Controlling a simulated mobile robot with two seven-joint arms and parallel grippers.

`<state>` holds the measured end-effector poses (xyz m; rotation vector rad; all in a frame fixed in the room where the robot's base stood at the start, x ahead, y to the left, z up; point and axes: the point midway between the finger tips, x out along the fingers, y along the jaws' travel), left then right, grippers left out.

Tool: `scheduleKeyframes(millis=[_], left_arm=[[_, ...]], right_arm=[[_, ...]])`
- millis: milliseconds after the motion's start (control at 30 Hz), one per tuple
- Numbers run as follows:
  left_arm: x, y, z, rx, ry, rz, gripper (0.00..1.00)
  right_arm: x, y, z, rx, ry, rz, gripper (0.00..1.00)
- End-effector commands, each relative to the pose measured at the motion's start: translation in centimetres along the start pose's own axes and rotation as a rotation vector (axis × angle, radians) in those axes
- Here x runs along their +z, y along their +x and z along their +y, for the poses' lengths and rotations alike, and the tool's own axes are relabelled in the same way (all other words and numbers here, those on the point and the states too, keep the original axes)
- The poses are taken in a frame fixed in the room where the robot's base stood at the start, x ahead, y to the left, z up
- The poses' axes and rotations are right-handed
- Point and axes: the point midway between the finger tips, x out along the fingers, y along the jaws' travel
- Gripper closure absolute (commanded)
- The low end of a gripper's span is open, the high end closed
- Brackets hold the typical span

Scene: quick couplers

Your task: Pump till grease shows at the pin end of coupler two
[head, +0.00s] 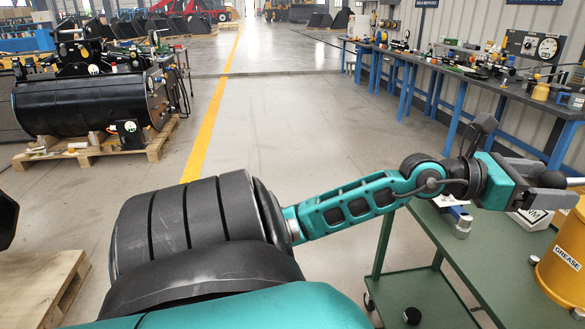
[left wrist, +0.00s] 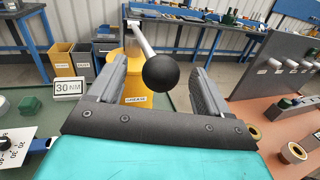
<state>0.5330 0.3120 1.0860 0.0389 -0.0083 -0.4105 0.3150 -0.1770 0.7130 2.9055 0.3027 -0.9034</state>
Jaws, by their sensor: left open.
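My left gripper (head: 556,187) is open at the right edge of the head view, above the grease pail. In the left wrist view, a black ball knob (left wrist: 160,73) on a grey pump lever (left wrist: 143,40) lies between its spread fingers (left wrist: 160,80); I see gaps on both sides. The yellow pail marked GREASE (head: 566,262) stands on the green cart; it also shows behind the knob in the left wrist view (left wrist: 134,88). A black bucket with a coupler (head: 85,103) sits on a pallet at left; its number and any grease are too small to tell.
The green cart (head: 480,262) also carries a white box marked 30 NM (left wrist: 68,87). In the left wrist view, a reddish mat (left wrist: 262,120) with small fittings lies at right. A long tool bench (head: 440,70) lines the wall. The middle floor is clear.

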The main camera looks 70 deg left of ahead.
Motion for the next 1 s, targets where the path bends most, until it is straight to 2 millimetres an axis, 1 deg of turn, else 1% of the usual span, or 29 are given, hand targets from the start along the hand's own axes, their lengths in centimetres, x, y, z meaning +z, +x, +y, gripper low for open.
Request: scheduleKeyframes(millis=[100, 300, 500, 633, 1000], left_arm=[[-0.3, -1.3, 0.0, 0.000, 0.001, 0.003, 0.22], [-0.4, -3.3, -0.1, -0.001, 0.001, 0.003, 0.22], [-0.2, -4.9, 0.0, -0.001, 0.000, 0.001, 0.22], [0.0, -5.2, -0.1, -0.001, 0.002, 0.000, 0.22], [0.0, -5.2, 0.0, -0.001, 0.001, 0.000, 0.22]], right_arm=[[0.5, 0.4, 0.0, 0.000, 0.001, 0.000, 0.22], [1.2, 0.8, -0.1, 0.000, 0.001, 0.000, 0.22], [1.8, 1.2, -0.1, 0.000, 0.001, 0.000, 0.22], [1.8, 1.3, -0.1, 0.000, 0.001, 0.000, 0.22], [1.7, 1.2, -0.1, 0.000, 0.001, 0.001, 0.22]])
